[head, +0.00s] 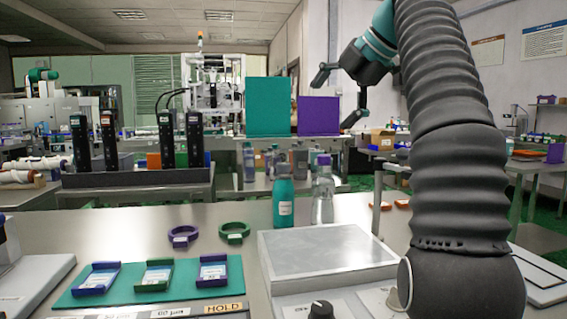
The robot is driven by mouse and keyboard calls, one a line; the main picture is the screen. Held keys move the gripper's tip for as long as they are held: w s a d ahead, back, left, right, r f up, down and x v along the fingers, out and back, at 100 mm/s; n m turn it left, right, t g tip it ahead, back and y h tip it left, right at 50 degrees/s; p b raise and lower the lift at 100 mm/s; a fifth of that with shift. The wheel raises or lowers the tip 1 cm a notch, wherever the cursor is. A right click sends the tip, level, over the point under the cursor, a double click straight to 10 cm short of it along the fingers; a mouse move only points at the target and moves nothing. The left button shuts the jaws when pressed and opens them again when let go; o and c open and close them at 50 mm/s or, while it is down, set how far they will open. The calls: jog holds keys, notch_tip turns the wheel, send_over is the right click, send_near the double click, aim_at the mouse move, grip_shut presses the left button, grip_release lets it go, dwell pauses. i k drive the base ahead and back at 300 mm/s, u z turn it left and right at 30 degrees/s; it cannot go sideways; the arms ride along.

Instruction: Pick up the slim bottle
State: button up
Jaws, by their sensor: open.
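Two bottles stand upright side by side on the near table: a teal bottle (284,205) with a white label, and a clear bottle (322,203) with a purple cap. I cannot tell for certain which one is the slim bottle; both look narrow. My gripper (334,99) is above and a little right of the bottles in the picture. Its dark fingers are spread apart and empty, pointing left. It touches neither bottle.
A grey flat-topped box (325,249) with a knob stands in front of the bottles. A purple ring (183,235) and a green ring (234,232) lie left. A teal mat (130,297) holds three cradles. More bottles stand on a bench behind.

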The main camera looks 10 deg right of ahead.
aim_at(282, 188)
jog(key=k, duration=1)
